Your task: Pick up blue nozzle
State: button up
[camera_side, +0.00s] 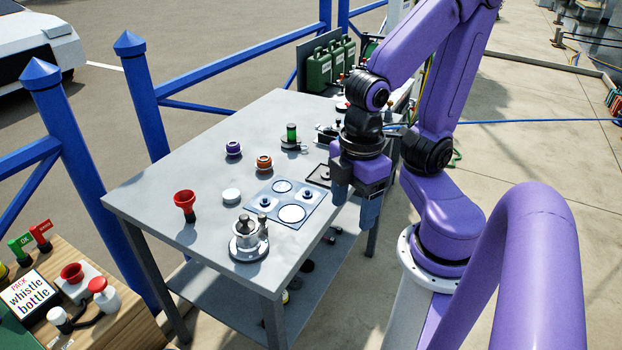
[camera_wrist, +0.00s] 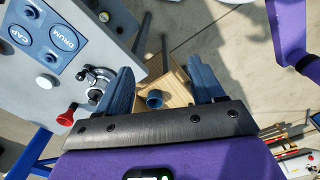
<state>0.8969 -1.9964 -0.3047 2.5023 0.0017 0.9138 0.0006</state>
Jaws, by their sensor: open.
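My gripper (camera_side: 356,207) hangs fingers-down by the right edge of the grey table (camera_side: 150,190) in the side view. Its two blue-grey fingers stand apart with nothing held; they also show in the wrist view (camera_wrist: 163,85). A small round blue piece (camera_wrist: 155,99) with a dark opening shows between the fingers in the wrist view, by a wooden box (camera_wrist: 175,82). It appears well beyond the fingertips, and I cannot tell for sure that it is the blue nozzle. I make out no blue nozzle in the side view.
The table holds a marked mat (camera_side: 262,212), a metal fixture (camera_side: 247,247), a red funnel (camera_side: 185,200), a white cap (camera_side: 231,195), and purple (camera_side: 233,148) and orange (camera_side: 264,163) pieces. Green canisters (camera_side: 319,70) stand at the back. A blue railing (camera_side: 140,95) runs behind.

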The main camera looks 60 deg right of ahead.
jog(key=w+d+f+h, duration=0.3)
jog(key=w+d+h, duration=0.2)
jog(key=w+d, duration=0.2)
jog(key=w+d+f+h, duration=0.3)
jog(key=w+d+h, duration=0.1)
jog(key=w+d, duration=0.35)
jog(key=w+d+f+n+h, duration=0.1)
jog(key=w+d+f+n, duration=0.1)
jog(key=d, duration=0.2)
jog(key=w+d+f+n+h, duration=0.1)
jog(key=d+f+n+h, duration=0.1)
jog(key=d, duration=0.2)
jog(key=w+d+f+n+h, duration=0.1)
jog(key=w+d+f+h, duration=0.1)
jog(key=d, duration=0.3)
jog(key=shift+w+d+f+n, duration=0.1)
jog(key=shift+w+f+n, duration=0.25)
jog(key=shift+f+n, duration=0.1)
jog(key=x, duration=1.7)
jog(key=shift+w+f, duration=0.1)
jog(key=c, duration=1.1)
